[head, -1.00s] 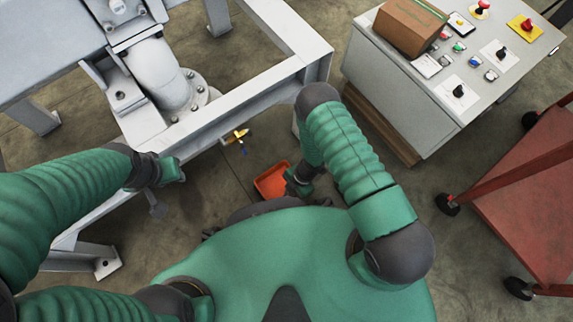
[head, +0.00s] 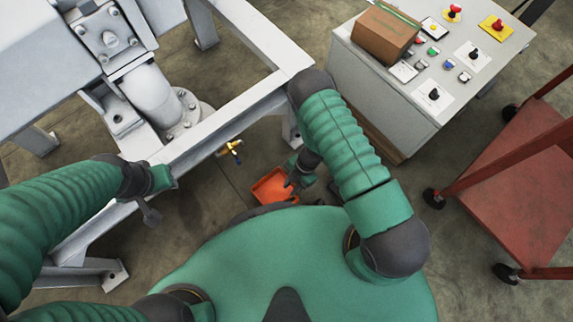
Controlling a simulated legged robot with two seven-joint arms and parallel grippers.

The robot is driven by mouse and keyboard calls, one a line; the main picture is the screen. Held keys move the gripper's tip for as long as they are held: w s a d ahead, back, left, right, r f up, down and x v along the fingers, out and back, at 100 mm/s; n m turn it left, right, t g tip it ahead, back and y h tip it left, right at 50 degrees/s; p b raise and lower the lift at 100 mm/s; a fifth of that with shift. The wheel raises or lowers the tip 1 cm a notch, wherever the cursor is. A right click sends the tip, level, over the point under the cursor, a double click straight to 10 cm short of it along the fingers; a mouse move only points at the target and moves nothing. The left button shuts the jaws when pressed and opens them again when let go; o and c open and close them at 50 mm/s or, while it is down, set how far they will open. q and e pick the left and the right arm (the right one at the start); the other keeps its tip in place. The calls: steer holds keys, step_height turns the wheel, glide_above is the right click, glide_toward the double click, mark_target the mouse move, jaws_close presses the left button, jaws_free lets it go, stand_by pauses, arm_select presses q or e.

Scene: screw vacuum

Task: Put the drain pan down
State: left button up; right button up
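The drain pan (head: 267,188) is an orange-red tray low down in front of my body, below the frame beam with the brass valve. It looks level; whether it rests on the floor is hard to tell. My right gripper (head: 291,181) is at the pan's right side, with its dark fingers over that edge. The fingers are small and dark, so I cannot tell if they grip the rim. My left gripper (head: 166,180) is at the left, beside the grey frame beam and away from the pan. Its fingers are not clear.
The grey machine frame (head: 215,128) runs across the left and centre, with a brass valve (head: 231,148) under its beam. A control cabinet (head: 385,100) with a cardboard box (head: 385,32) on top stands at the right. A red cart (head: 520,185) stands at the far right.

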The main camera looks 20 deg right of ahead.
steer(key=w+d+r+m+t+h, duration=0.2)
steer(key=w+d+r+m+t, duration=0.25)
steer(key=r, duration=0.65)
steer(key=w+d+r+m+t+h, duration=0.1)
steer(key=w+d+r+m+h, duration=0.15)
steer(key=w+r+m, duration=0.7)
steer(key=s+r+m+g, duration=0.1)
steer(key=s+r+m, duration=0.7)
steer(key=s+r, duration=0.5)
steer(key=v, duration=0.4)
steer(key=shift+a, duration=0.25)
